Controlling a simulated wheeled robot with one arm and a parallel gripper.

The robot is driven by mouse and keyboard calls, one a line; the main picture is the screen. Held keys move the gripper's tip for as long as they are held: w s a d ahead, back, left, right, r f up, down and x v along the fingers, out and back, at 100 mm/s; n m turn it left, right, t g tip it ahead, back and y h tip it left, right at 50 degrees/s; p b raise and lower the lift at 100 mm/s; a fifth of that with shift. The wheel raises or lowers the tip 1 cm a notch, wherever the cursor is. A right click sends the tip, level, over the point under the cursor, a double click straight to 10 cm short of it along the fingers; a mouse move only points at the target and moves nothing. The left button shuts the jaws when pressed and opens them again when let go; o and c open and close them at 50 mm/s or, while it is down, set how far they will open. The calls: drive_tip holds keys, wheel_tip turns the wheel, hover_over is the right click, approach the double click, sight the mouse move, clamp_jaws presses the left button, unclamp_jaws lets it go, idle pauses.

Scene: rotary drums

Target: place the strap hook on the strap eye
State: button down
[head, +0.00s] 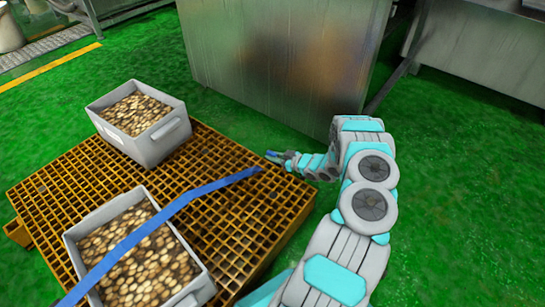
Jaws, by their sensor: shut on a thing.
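A blue strap (157,220) runs from the bottom left, across the near bin, to the right part of the orange grated pallet (225,218). My gripper (274,156) is at the pallet's far right edge, close to the strap's far end. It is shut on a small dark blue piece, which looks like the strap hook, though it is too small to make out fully. The strap's far end (256,171) lies just left of and below my fingertips in the picture; I cannot tell if they touch. I cannot make out the strap eye.
Two grey bins of round tan pieces stand on the pallet: a far one (171,141) and a near one (203,287) under the strap. A large metal cabinet (280,50) stands behind my gripper. Green floor (455,200) is clear on the right.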

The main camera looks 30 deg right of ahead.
drive_tip(key=shift+f, duration=0.2)
drive_tip(key=c, duration=1.1)
unclamp_jaws()
drive_tip(key=shift+o, duration=0.2)
drive_tip(key=shift+r, duration=0.1)
